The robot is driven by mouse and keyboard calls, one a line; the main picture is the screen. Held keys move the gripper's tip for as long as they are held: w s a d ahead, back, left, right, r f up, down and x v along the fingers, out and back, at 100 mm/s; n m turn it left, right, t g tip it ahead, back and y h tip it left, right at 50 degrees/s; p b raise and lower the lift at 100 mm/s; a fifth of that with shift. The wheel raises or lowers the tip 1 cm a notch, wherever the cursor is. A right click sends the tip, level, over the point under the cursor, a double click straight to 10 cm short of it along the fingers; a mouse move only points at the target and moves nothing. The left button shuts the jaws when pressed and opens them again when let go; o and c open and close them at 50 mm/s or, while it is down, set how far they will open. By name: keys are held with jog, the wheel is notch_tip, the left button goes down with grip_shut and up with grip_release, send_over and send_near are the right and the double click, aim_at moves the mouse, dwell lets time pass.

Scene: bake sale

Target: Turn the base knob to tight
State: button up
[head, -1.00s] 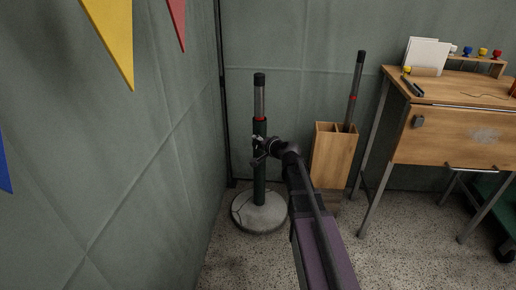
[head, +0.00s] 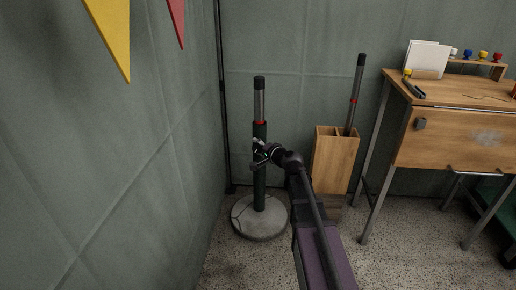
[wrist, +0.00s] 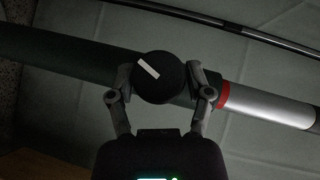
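The stand's base knob (wrist: 160,77) is a round black knob with a white bar mark, on the dark green pole in the wrist view. The mark slants from upper left to lower right. The pole (head: 260,187) stands upright from a round grey base (head: 242,217) in the head view. My gripper (wrist: 161,82) has one finger on each side of the knob, very close to its edges. I cannot tell whether the fingers touch it. In the head view my gripper (head: 261,153) is at the pole, below its red ring.
A wooden bin (head: 333,160) holding another pole (head: 355,95) stands just right of my arm. A wooden desk (head: 450,90) is further right. The grey wall (head: 150,150) is close on the left and behind the stand. Speckled floor is clear in front.

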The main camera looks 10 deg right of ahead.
jog(key=shift+o, duration=0.8)
jog(key=shift+s, duration=0.1)
jog(key=shift+s+a+r+n+p, duration=0.2)
jog(key=shift+s+a+n+p, duration=0.1)
jog(key=shift+s+p, duration=0.1)
jog(key=s+a+r+n+g+p, duration=0.1)
jog(key=s+a+n+g+p, duration=0.25)
jog(key=s+p, duration=0.2)
jog(key=s+a+n+g+p, duration=0.2)
jog(key=s+n+g+p, duration=0.15)
jog(key=s, duration=0.35)
jog(key=s+d+r+n+g+h+p, duration=0.1)
jog(key=s+d+r+g+h+p, duration=0.1)
jog(key=s+p, duration=0.3)
jog(key=s+d+r+n+g+h+p, duration=0.1)
jog(key=s+d+r+g+h+p, duration=0.1)
jog(key=s, duration=0.9)
jog(key=d+g+h+p, duration=0.1)
jog(key=g+h+p, duration=0.1)
jog(key=g+p, duration=0.1)
jog(key=shift+d+n+h, duration=0.25)
jog(key=shift+n+h, duration=0.15)
